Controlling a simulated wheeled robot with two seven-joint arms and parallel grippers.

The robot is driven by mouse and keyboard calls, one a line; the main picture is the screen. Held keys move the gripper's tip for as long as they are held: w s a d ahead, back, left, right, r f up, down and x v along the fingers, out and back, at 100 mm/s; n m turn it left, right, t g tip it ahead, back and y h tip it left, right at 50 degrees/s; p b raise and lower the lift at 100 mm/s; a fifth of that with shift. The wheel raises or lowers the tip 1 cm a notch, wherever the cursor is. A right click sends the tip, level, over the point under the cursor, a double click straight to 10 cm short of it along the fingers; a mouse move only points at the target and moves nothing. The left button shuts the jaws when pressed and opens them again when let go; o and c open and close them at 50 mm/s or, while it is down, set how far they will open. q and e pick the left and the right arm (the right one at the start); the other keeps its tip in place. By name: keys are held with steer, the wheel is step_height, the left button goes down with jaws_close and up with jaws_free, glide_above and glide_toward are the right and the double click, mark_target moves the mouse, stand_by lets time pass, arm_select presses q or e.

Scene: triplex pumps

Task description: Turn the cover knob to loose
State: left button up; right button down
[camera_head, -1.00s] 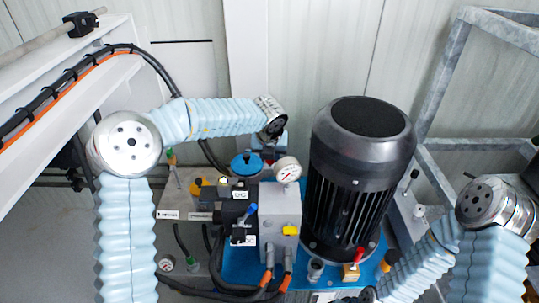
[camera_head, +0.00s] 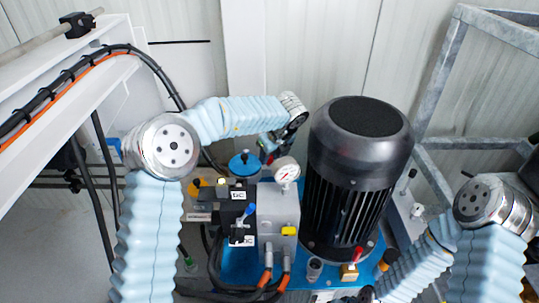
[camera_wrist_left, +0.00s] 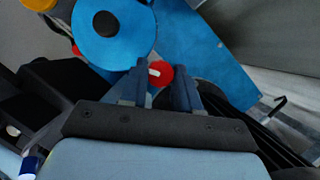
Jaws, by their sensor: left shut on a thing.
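The cover knob is a small red knob (camera_wrist_left: 160,73) with a white mark on it, seen in the left wrist view. My left gripper (camera_wrist_left: 161,88) has one finger on each side of it and is shut on it. In the head view the left gripper (camera_head: 270,150) is beside the gauge and behind the blue round cap, small and partly hidden by its own wrist. The knob's surface is mostly hidden there.
A blue round cap (camera_head: 244,164) with a black centre stands close to the left gripper. A white pressure gauge (camera_head: 286,169) is in front. A large black motor (camera_head: 358,180) stands to the right. A grey metal frame (camera_head: 440,80) is at the far right.

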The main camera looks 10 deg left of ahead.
stand_by(0.4)
arm_select(q)
steer(key=o, duration=1.1)
steer(key=shift+c, duration=0.2)
steer(key=v, duration=1.3)
steer(key=shift+r, duration=0.4)
steer(key=shift+d, duration=0.15)
